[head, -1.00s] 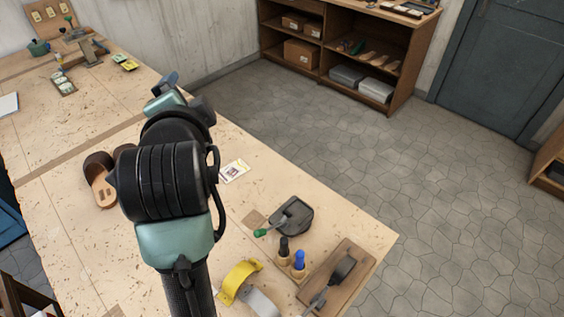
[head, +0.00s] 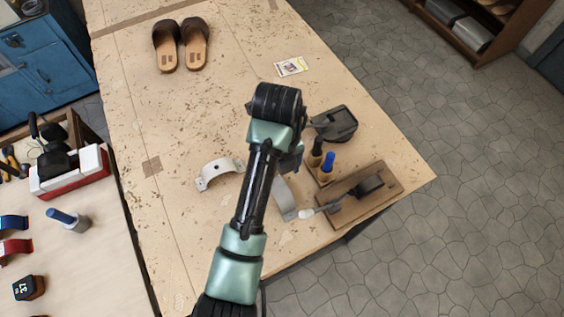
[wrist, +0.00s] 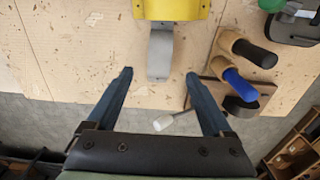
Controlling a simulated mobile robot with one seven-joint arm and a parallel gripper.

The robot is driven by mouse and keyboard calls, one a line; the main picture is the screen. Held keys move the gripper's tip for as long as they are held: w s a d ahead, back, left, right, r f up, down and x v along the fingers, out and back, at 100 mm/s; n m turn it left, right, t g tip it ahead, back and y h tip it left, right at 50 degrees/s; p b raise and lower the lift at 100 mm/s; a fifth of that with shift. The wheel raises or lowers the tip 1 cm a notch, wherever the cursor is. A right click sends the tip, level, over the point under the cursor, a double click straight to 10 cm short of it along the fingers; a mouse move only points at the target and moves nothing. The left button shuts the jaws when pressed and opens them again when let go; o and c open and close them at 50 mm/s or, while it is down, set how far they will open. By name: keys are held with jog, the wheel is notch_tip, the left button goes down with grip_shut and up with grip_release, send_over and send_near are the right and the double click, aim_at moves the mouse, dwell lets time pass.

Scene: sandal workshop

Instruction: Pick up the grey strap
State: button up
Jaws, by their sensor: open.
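The grey strap (wrist: 160,55) is a curved band on the workbench. In the wrist view it lies ahead of my open gripper (wrist: 159,75), and its near end shows between the fingertips. No contact shows, and I cannot tell the height gap.
A whitish strap (head: 219,173) lies left of my arm. To the right stand black-handled and blue-handled tools (head: 328,162), a dark metal block (head: 336,123) and a wooden board (head: 372,196). A white-tipped tool (wrist: 162,122) shows low between the fingers. Brown sandals (head: 181,45) lie at the back.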

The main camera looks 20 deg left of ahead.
aim_at(280, 190)
jog(key=shift+s+d+f+p, duration=0.1)
jog(key=shift+f+p, duration=0.55)
jog(key=shift+f, duration=1.5)
jog(key=shift+s+d+f+p, duration=0.1)
jog(key=shift+f+p, duration=0.5)
jog(key=shift+f, duration=1.55)
grip_shut()
jog(key=shift+r, duration=0.2)
